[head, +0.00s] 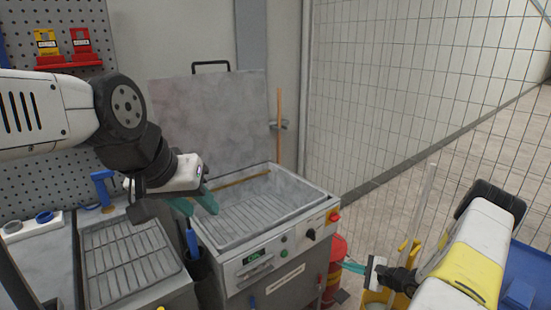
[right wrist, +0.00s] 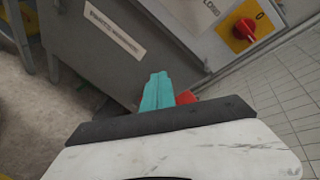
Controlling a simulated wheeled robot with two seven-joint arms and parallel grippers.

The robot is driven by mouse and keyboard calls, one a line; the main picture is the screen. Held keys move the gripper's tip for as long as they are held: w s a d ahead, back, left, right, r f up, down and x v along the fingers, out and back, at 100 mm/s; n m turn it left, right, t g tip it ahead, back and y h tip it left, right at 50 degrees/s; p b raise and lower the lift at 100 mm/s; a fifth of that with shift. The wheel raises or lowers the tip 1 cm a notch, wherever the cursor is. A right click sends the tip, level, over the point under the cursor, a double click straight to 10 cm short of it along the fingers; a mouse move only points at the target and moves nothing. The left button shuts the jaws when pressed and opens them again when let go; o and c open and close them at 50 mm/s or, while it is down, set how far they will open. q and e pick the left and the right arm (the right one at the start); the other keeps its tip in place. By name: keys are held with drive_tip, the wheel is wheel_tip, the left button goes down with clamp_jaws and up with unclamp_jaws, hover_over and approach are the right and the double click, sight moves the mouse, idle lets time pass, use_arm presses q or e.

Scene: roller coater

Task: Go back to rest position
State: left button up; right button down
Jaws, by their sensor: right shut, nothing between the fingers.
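My left gripper (head: 201,209) reaches in from the left in the head view, over the near left edge of the roller coater's tray (head: 262,210). Its two teal fingers point down and show a gap, with nothing seen between them. My right gripper (head: 354,268) is at the lower right of the head view, right of the machine and in front of a red cylinder. In the right wrist view its teal fingers (right wrist: 156,92) are together and empty, in front of the machine's grey side.
A second grated tray (head: 125,262) lies left of the machine. A yellow bucket with a pole (head: 428,205) stands near my right arm. A red cylinder (head: 335,268) stands beside the machine. A wire mesh fence (head: 420,100) closes the right side; a blue bin (head: 528,270) is at the right edge.

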drive_tip(key=a+r+n+g+y, duration=0.1)
drive_tip(key=a+r+n+g, duration=0.15)
drive_tip(key=r, duration=0.45)
drive_tip(key=a+r+n+g, duration=0.1)
drive_tip(key=a+r+n, duration=0.2)
drive_tip(key=r, duration=0.5)
drive_tip(key=s+a+r+n+g+h, duration=0.1)
drive_tip(key=s+a+r+n, duration=0.2)
drive_tip(key=r, duration=0.4)
drive_tip(key=s+a+r+n+g+h, duration=0.1)
drive_tip(key=s+a+r+n+g, duration=0.1)
drive_tip(key=s+a+r, duration=0.3)
drive_tip(key=s+r+n+g+h, duration=0.1)
drive_tip(key=s+r+n, duration=0.15)
drive_tip(key=r, duration=0.55)
drive_tip(key=s+r+n+t+h, duration=0.2)
drive_tip(key=s+r, duration=0.3)
drive_tip(key=s, duration=0.3)
drive_tip(key=s+r+n+t+h, duration=0.2)
drive_tip(key=s+r, duration=0.4)
drive_tip(key=s, duration=0.3)
drive_tip(key=shift+d+r+n+h, duration=0.15)
drive_tip(key=shift+d+n+h, duration=0.2)
drive_tip(key=shift+h, duration=0.25)
drive_tip(key=shift+s, duration=0.1)
